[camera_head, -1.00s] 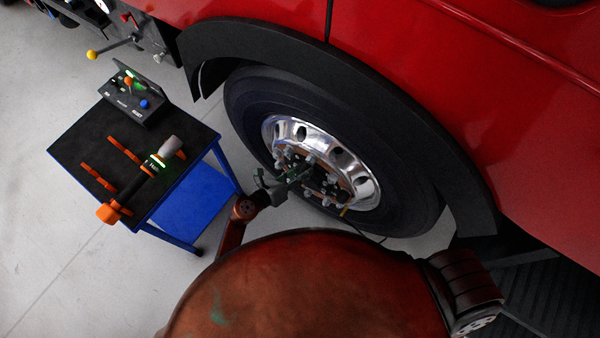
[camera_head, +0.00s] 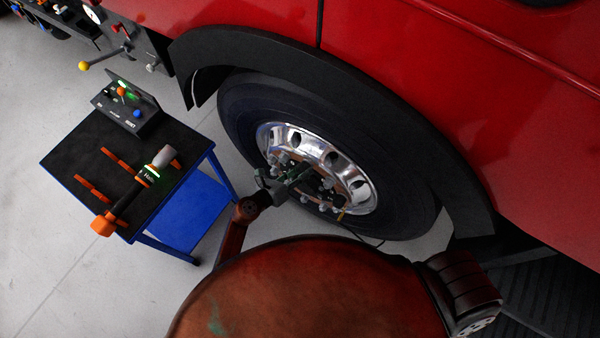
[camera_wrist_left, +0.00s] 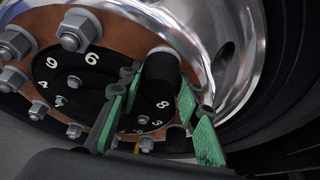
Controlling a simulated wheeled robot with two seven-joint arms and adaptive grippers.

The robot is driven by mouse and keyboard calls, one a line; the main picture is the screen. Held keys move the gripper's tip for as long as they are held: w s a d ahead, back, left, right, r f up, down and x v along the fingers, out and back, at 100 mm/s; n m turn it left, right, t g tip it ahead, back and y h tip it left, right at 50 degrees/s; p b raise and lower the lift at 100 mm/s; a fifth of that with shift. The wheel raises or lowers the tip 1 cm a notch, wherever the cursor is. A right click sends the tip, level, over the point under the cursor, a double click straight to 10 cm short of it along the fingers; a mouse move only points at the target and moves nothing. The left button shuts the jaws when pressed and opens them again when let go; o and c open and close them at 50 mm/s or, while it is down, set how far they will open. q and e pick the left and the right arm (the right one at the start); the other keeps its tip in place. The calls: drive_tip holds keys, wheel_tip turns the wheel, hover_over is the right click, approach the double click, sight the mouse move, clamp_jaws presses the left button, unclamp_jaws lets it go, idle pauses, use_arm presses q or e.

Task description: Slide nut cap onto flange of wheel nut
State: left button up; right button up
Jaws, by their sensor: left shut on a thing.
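The wheel hub (camera_wrist_left: 105,75) has a copper-coloured ring, a black numbered disc and several silver wheel nuts (camera_wrist_left: 80,30). A black cylindrical nut cap (camera_wrist_left: 161,72) stands at the nut ring beside the chrome rim. My left gripper (camera_wrist_left: 160,90), with green finger pads, is shut on this cap, one finger on each side. The cap hides what lies behind it; I cannot tell whether it is on the nut's flange. In the head view my left gripper (camera_head: 302,172) reaches the hub from the left, and the cap is too small to make out. My right gripper is not in view.
The chrome rim (camera_head: 356,190) and black tyre (camera_head: 245,125) surround the hub closely, under the red truck's dark fender (camera_head: 400,90). A blue table (camera_head: 70,150) at left holds an orange-and-black tool (camera_head: 130,190) and a control box (camera_head: 130,113). Grey floor around the table is open.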

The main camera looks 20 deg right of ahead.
use_arm(q)
drive_tip(key=shift+w+d, duration=0.1)
idle(0.3)
drive_tip(key=o, duration=1.4)
drive_tip(key=shift+c, duration=0.2)
drive_tip(key=v, duration=1.2)
